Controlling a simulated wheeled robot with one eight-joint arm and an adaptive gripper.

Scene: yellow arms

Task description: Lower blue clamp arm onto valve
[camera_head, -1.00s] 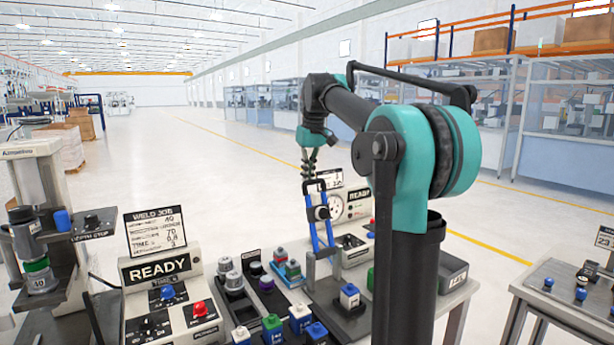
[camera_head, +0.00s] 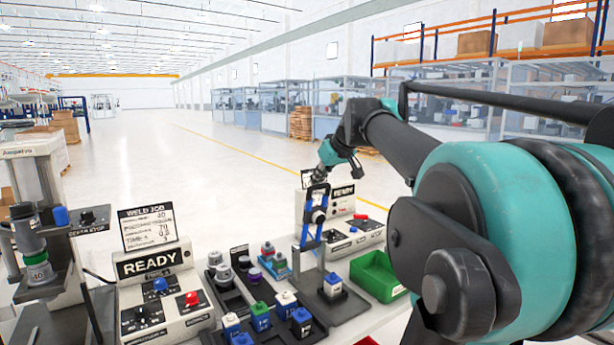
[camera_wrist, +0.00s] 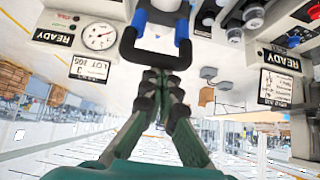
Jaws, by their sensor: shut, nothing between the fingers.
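The blue clamp arm (camera_head: 305,238) stands raised, close to upright, over a dark fixture base (camera_head: 345,308). Its black U-shaped handle is at the top; in the wrist view the handle (camera_wrist: 127,46) lies just beyond my fingertips. A white block with a blue cap (camera_head: 333,286), probably the valve, sits on the fixture base below and right of the arm. My gripper (camera_head: 318,180) is at the top of the clamp arm. In the wrist view its fingers (camera_wrist: 158,74) are shut together, with nothing between them, at the handle's crossbar. Whether they touch the bar is unclear.
A READY panel with a gauge (camera_head: 345,215) stands behind the clamp. A green bin (camera_head: 375,276) is to its right. Several capped blocks sit in a dark tray (camera_head: 312,335) in front. Another READY box (camera_head: 150,265) is at left.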

